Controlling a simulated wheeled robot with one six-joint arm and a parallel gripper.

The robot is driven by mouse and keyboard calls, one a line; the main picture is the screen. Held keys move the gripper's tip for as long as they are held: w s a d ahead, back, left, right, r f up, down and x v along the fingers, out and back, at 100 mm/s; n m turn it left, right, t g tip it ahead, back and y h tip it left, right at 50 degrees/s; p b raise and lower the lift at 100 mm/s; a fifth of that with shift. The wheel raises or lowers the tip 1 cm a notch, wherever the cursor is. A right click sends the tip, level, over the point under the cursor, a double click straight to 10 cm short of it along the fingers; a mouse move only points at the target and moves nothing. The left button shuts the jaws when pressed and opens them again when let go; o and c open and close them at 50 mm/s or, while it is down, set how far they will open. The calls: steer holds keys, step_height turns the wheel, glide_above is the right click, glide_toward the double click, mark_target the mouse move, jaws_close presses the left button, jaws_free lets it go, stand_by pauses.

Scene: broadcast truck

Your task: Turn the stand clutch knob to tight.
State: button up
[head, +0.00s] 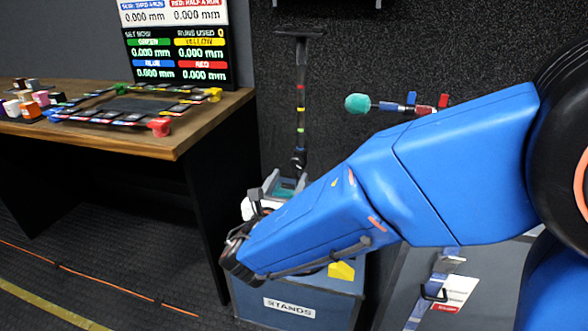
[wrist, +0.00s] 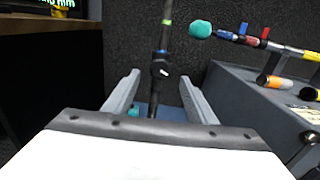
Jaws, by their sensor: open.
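The stand (head: 301,95) is a thin dark upright pole with coloured bands, against the black textured wall. In the wrist view the stand (wrist: 167,22) rises through the middle. Its clutch knob (wrist: 160,68) is a small black round piece with a white mark, low on the pole. In the head view the clutch knob (head: 298,160) shows just above my gripper (head: 282,182). In the wrist view my gripper (wrist: 160,78) is open, its grey fingers apart to the left and right of the pole and knob. I cannot tell whether they touch either. No tight marking is readable.
A blue-grey box (head: 288,290) labelled STANDS is below my gripper. A teal-headed microphone-like item (head: 358,103) sticks out to the right of the pole. A wooden table (head: 190,130) with small coloured items stands at the left. A grey console (wrist: 245,95) is at the right.

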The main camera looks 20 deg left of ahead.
mark_target(296, 165)
steer(key=shift+w, duration=2.95)
steer(key=c, duration=1)
